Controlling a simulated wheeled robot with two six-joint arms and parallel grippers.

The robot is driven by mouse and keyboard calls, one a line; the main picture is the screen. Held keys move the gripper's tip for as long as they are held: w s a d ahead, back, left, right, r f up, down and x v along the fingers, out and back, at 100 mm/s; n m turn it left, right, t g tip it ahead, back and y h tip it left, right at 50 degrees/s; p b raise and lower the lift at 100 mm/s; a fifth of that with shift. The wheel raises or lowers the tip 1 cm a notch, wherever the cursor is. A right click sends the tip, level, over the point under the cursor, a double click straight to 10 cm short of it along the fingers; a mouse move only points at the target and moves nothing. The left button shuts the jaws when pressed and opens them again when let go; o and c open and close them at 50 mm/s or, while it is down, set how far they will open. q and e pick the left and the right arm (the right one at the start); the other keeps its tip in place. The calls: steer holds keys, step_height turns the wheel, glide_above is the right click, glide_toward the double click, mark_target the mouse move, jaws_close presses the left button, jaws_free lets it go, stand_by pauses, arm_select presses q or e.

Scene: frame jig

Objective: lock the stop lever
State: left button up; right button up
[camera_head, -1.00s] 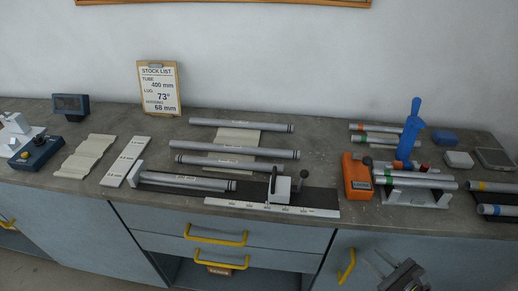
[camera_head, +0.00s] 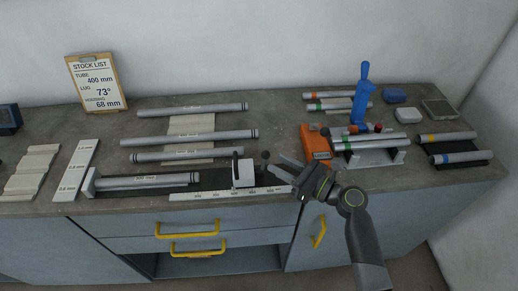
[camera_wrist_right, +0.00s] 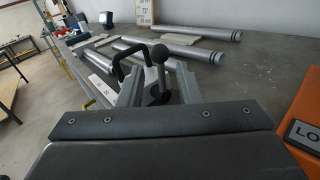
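The stop block (camera_head: 243,174) is a light block on the dark rail of the jig, behind the white scale strip (camera_head: 230,193). It has a black handle (camera_head: 236,164) on its left. The stop lever with its black ball knob (camera_head: 265,155) stands up at its right. In the right wrist view the knob (camera_wrist_right: 159,54) and lever show upright between my fingers in the picture, beyond the tips. My right gripper (camera_head: 280,167) is open and empty, just right of the stop block, pointing left toward it. Contact with the lever cannot be told. My left gripper is not in view.
A grey tube (camera_head: 145,181) lies along the jig left of the stop. Several more tubes (camera_head: 190,134) lie behind. An orange box (camera_head: 315,146), a blue upright tool (camera_head: 362,95) and a tube rack (camera_head: 375,158) stand to the right. Yellow drawer handles (camera_head: 188,230) jut out below the worktop.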

steer(key=p+x, duration=0.1)
steer(key=x, duration=0.6)
steer(key=shift+w+a, duration=0.1)
steer(key=shift+a, duration=0.05)
steer(key=shift+c, duration=0.4)
jaws_close()
